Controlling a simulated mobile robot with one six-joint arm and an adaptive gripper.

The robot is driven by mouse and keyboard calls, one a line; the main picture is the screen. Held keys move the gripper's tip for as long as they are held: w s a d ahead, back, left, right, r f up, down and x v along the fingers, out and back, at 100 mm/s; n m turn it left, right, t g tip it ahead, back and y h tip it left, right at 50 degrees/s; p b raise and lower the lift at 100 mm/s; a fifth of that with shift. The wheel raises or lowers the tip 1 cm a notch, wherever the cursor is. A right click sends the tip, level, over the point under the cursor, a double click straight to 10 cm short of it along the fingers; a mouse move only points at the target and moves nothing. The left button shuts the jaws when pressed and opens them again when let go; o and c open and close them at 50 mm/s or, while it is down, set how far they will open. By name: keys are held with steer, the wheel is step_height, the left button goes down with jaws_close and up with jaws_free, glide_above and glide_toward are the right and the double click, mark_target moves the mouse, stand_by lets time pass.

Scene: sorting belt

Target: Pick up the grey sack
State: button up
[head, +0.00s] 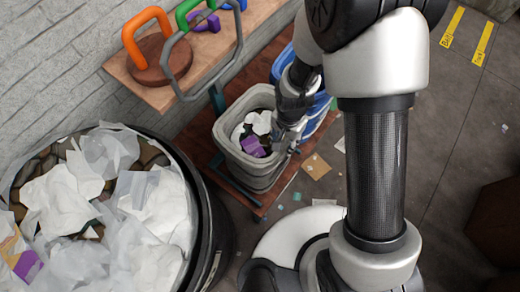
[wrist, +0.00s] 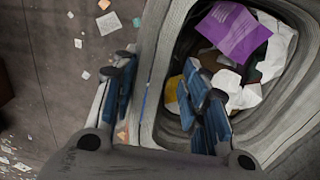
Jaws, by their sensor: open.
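The grey sack (head: 255,176) looks like an open-topped tub with thick walls. It stands on a low reddish-brown platform and holds white crumpled paper and a purple piece (head: 253,146). In the wrist view its grey wall (wrist: 152,118) runs down the middle, with the purple sheet (wrist: 235,34) and white paper inside. My gripper (head: 287,132) is at the sack's right rim in the head view. In the wrist view my gripper (wrist: 160,76) is open, one finger outside the wall and the other over the opening. I cannot tell whether either finger touches the wall.
A blue container (head: 316,112) stands right behind the sack. A large black bin (head: 207,215) full of crumpled paper is at left. A wooden shelf (head: 190,95) with coloured handles overhangs from the wall. Paper scraps (head: 317,166) litter the floor, which is mostly clear at right.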

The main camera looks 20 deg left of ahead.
steer(key=shift+c, duration=0.3)
jaws_close()
stand_by(0.9)
